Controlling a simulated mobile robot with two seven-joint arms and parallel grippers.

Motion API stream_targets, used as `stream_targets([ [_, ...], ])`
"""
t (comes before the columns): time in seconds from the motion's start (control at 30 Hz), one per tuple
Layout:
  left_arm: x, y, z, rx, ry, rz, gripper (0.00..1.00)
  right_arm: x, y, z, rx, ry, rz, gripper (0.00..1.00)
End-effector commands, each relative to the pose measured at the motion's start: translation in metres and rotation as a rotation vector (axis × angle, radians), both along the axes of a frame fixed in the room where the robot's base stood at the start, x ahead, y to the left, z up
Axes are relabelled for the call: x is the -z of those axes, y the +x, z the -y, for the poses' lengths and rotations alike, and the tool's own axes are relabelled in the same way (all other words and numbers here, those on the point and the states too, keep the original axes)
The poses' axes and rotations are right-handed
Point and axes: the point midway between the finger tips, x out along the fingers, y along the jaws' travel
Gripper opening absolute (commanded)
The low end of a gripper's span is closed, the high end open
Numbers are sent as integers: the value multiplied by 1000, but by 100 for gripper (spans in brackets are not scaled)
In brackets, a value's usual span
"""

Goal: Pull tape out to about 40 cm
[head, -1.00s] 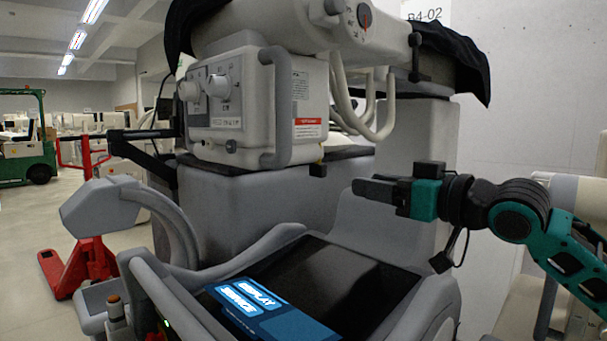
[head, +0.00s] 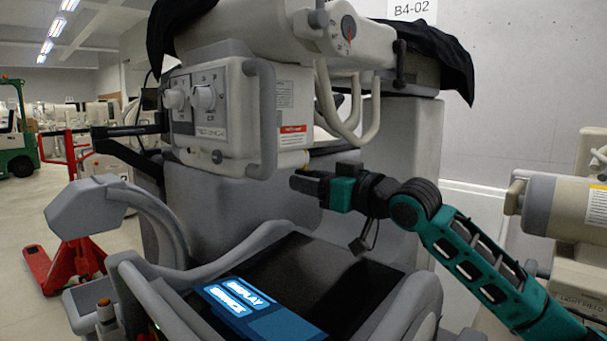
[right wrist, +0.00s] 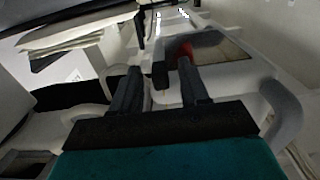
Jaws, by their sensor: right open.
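The grey collimator box (head: 237,110) with knobs and a red label hangs under the covered machine's arm. A small yellow-marked tab (head: 305,167) shows at its lower right corner. I cannot tell for sure that it is the tape's end. No drawn-out length of tape shows. My right gripper (head: 298,184) is just below and right of that corner, pointing left. In the right wrist view its two fingers (right wrist: 163,80) stand apart. A small dark piece shows between and beyond them; whether it is the tab is unclear. My left gripper is not in view.
Below the gripper is the cart's dark top panel (head: 290,265) with a lit blue display (head: 262,310). A curved grey handle (head: 165,220) rises at left. A beige machine (head: 565,208) stands at right.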

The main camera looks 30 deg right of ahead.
Motion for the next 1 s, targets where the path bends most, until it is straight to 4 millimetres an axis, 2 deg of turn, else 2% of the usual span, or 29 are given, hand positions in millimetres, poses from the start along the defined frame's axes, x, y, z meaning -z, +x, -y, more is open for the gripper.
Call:
stream_targets([
  [0.2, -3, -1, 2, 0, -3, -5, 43, 0, 20, -7, 1, 1, 1, 45],
  [0.53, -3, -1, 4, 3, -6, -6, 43, 0, 23, -7, 1, -1, 0, 45],
  [1.0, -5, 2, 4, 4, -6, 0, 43, 0, 23, -7, 1, 0, 0, 0],
])
